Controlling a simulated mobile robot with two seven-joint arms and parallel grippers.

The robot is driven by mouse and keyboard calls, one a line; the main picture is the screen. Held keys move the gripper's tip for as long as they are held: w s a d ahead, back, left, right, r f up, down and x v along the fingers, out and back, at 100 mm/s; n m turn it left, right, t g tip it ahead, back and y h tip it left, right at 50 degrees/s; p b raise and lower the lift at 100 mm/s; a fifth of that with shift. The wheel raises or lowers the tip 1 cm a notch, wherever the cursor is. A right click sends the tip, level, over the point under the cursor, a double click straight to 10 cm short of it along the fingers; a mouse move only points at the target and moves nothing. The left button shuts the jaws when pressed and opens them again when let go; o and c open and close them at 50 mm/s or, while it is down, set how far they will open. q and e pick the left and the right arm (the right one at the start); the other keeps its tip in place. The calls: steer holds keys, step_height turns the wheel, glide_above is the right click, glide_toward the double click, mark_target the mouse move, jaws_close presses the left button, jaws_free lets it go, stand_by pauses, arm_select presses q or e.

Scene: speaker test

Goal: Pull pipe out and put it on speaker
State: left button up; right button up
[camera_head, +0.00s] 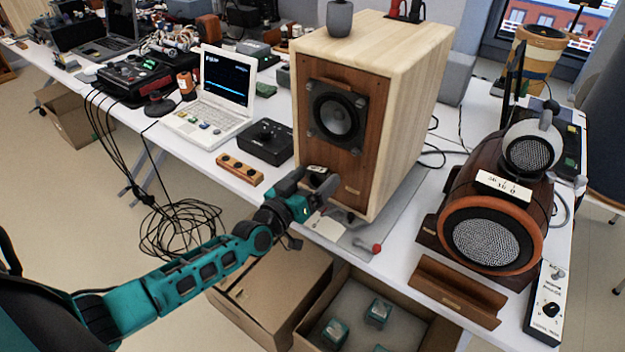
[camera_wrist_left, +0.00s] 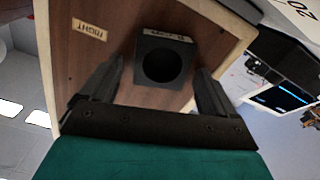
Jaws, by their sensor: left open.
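The wooden speaker (camera_head: 350,140) stands on the white table, its brown front with a round driver facing me. The pipe (camera_wrist_left: 163,62), a dark square block with a round hole and a pale label, is at the speaker front in the left wrist view. In the head view its dark, pale-labelled end (camera_head: 318,172) shows low on the front, partly hidden by my gripper. My left gripper (camera_head: 318,192) is open; in the left wrist view its fingers (camera_wrist_left: 160,72) are on either side of the pipe, with gaps visible. My right gripper is not in view.
A brown round-fronted speaker (camera_head: 495,230) stands to the right. A black box (camera_head: 265,142) and white laptop (camera_head: 215,98) are to the left.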

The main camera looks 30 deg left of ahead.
arm_select(q)
steer(key=shift+c, duration=0.2)
steer(key=c, duration=1.2)
steer(key=shift+o, duration=0.2)
steer(key=s+a+p, duration=0.1)
steer(key=s+p, duration=0.2)
steer(key=s, duration=0.9)
steer(key=shift+s+a, duration=0.15)
steer(key=shift+a, duration=0.2)
stand_by(1.5)
